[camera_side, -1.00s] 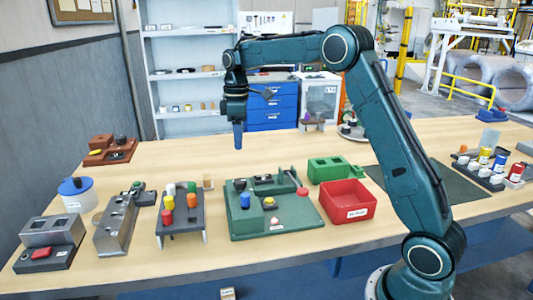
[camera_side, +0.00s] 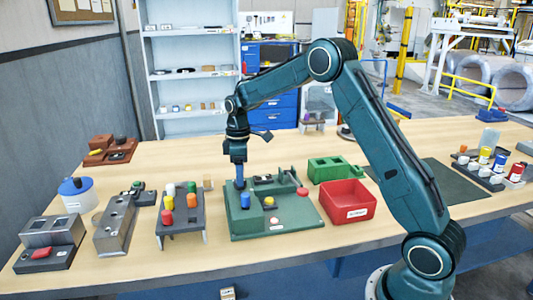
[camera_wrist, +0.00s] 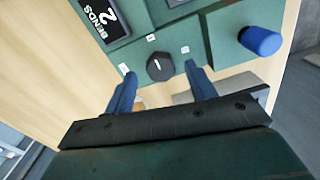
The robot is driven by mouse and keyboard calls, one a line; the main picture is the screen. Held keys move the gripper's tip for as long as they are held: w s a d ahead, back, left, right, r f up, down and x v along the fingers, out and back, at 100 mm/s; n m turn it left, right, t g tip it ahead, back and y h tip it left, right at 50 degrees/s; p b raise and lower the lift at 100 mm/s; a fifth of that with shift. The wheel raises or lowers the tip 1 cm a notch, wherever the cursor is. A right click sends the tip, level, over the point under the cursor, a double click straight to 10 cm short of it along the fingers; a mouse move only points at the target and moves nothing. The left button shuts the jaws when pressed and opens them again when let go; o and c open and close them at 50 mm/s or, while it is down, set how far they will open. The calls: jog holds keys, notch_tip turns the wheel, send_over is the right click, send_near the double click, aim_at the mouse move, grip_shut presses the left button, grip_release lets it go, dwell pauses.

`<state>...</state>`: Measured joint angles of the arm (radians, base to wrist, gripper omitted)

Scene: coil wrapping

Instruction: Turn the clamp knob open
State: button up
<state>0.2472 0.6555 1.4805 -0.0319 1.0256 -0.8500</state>
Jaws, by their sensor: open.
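The clamp knob (camera_wrist: 160,67) is a round black knob with a white line, on the green fixture (camera_side: 290,219). In the wrist view its line points roughly up, towards the small middle label. My gripper (camera_wrist: 160,71) is open, with one blue finger on each side of the knob and visible gaps between. In the side view my gripper (camera_side: 239,183) points straight down over the fixture's back left corner and largely hides the knob there. Whether the fingertips are level with the knob is hard to tell.
A blue cylinder (camera_wrist: 260,40) stands on the fixture close to the knob; it also shows in the side view (camera_side: 245,200). A red bin (camera_side: 347,198) and a green block (camera_side: 330,168) are to the right.

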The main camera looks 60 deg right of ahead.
jog(key=shift+f, duration=1.05)
jog(key=c, duration=1)
